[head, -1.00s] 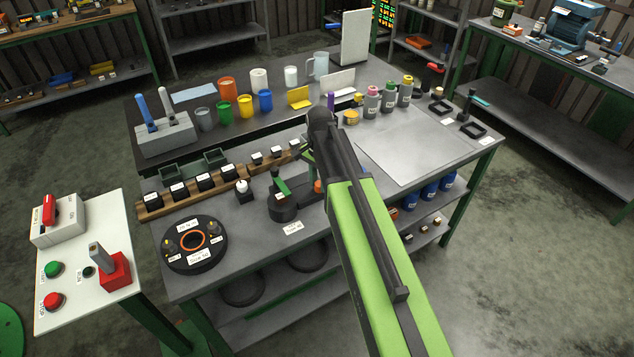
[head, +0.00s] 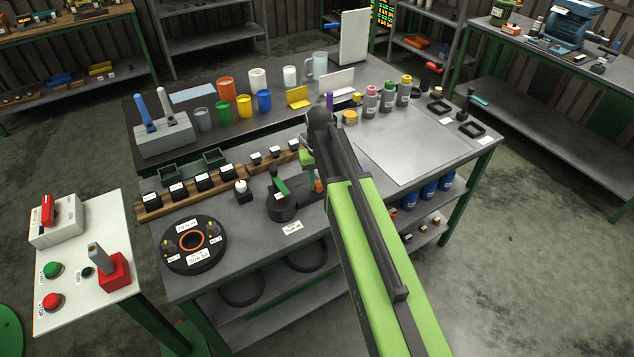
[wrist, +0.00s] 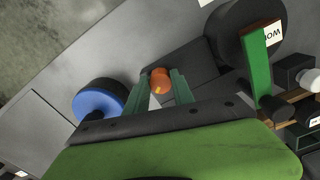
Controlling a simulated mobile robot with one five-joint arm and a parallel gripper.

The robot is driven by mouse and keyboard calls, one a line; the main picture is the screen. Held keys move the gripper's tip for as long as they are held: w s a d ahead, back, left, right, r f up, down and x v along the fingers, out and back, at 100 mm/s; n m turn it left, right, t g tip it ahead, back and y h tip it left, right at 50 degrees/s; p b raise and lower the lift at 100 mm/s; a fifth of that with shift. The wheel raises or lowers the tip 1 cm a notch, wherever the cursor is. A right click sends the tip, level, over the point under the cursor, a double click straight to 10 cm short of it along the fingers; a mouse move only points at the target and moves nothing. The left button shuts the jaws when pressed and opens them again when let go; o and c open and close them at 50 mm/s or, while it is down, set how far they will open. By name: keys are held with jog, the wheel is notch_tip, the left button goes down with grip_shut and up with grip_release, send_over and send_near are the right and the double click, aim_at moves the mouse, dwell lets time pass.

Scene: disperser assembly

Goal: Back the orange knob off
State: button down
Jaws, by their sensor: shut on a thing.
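The orange knob (wrist: 160,80) sits at the end of a dark block (wrist: 195,75) on the bench fixture. It carries a small yellow mark. My gripper (wrist: 161,75) has its two green fingers on either side of the knob and is shut on it. In the head view the knob (head: 319,186) shows as a small orange patch beside my arm. The fixture's round dark base (head: 282,207) with a green lever (head: 281,187) stands just left of it. My arm hides most of the fingers in the head view.
A blue-topped round part (wrist: 100,98) lies close beside my fingers in the wrist view. A wooden rack (head: 152,207) of black parts runs behind the fixture. A round black plate (head: 215,254) lies at left. A pale mat (head: 405,150) lies at right.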

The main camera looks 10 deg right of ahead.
aim_at(319, 183)
jog(key=n, duration=0.4)
jog(key=shift+w, duration=0.15)
jog(key=shift+n, duration=2.1)
jog(key=c, duration=1.1)
grip_release()
jog(key=shift+r, duration=0.1)
notch_tip(319, 183, up, 17)
jog(key=p, duration=1.7)
jog(key=shift+r, duration=0.15)
